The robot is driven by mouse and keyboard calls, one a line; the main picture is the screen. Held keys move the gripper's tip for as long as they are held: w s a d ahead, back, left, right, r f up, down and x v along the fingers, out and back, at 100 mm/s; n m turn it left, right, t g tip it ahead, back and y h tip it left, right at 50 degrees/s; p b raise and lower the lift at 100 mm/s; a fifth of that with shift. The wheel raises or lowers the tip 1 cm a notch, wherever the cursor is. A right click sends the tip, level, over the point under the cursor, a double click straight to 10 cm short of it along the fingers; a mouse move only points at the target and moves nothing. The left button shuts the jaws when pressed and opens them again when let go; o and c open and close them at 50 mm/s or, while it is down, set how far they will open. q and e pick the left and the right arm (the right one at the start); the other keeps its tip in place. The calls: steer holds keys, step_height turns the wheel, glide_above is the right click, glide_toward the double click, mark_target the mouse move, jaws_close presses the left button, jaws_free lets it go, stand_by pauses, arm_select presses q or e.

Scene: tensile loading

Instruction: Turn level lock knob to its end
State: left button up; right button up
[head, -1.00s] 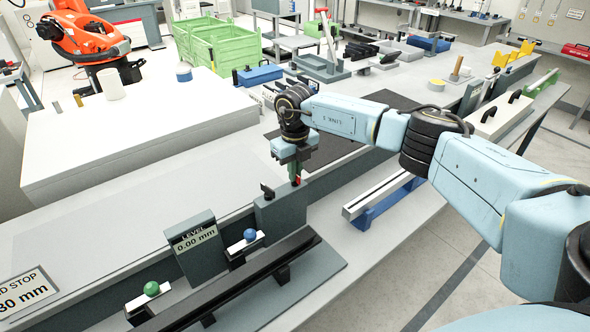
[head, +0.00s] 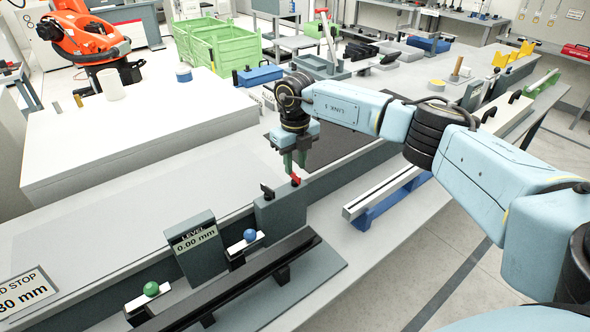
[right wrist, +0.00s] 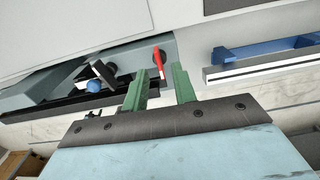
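The level lock knob (head: 295,180) is a red lever on a grey block (head: 279,210) at the bench edge. In the right wrist view the red lever (right wrist: 158,63) stands near a dark round piece. My right gripper (head: 294,160) has green fingers pointing down, just above and behind the knob. In the right wrist view the right gripper's fingers (right wrist: 158,84) are apart, with the lever's near end showing between their tips. Nothing is held, and contact cannot be told. The level display (head: 194,238) reads 0.00 mm. My left gripper is not in view.
A black knob (head: 267,190) sits on the same block, left of the red one. A blue ball (head: 250,235) and a green ball (head: 152,288) stand along the black rail (head: 240,280). A silver bar on a blue base (head: 385,196) lies to the right.

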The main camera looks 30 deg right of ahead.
step_height(320, 180, up, 10)
steer(key=shift+r+b, duration=0.25)
steer(key=shift+b, duration=0.05)
steer(key=shift+a, duration=0.1)
stand_by(0.3)
